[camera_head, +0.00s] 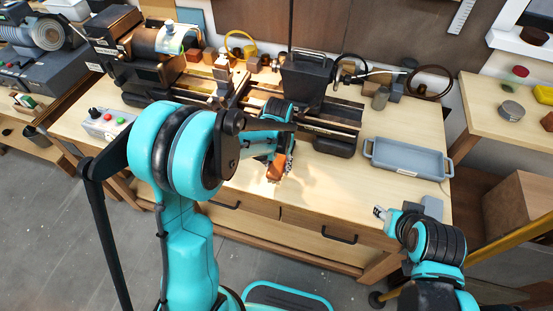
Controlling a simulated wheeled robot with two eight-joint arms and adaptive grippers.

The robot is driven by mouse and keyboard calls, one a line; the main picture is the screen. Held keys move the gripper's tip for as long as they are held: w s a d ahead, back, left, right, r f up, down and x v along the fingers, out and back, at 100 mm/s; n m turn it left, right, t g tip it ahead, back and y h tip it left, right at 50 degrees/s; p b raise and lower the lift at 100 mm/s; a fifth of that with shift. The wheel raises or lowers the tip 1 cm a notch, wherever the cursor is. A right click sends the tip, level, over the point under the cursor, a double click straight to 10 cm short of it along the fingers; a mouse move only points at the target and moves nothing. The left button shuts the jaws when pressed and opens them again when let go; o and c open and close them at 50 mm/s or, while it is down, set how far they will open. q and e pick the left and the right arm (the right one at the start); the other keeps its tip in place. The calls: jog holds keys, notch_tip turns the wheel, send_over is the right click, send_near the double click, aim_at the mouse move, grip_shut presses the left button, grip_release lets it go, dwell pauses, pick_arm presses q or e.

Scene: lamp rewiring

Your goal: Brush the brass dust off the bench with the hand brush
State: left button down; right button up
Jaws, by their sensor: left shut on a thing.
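My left gripper (284,152) is shut on the hand brush (276,165) over the middle of the bench (330,185), in front of the small lathe (320,120). The brush shows as a small brown block with its lower end close to the bench top. Whether it touches the wood, I cannot tell. My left arm hides part of the bench and gripper. A lighter golden patch shows around the brush's lower end, but I cannot make out separate brass dust. My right gripper (381,212) is at the bench's front right edge, small and partly hidden, apart from the brush.
A blue-grey tray (408,157) sits on the bench's right part. A control box with coloured buttons (108,123) stands at the left end. Several small blocks and cable coils line the back. The bench between brush and tray is clear.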

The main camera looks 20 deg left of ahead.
aim_at(278, 163)
pick_arm(q)
jog(key=shift+a+r, duration=0.1)
jog(key=shift+r, duration=0.45)
jog(key=shift+r+p, duration=0.95)
jog(key=shift+r, duration=0.2)
jog(key=shift+f, duration=0.15)
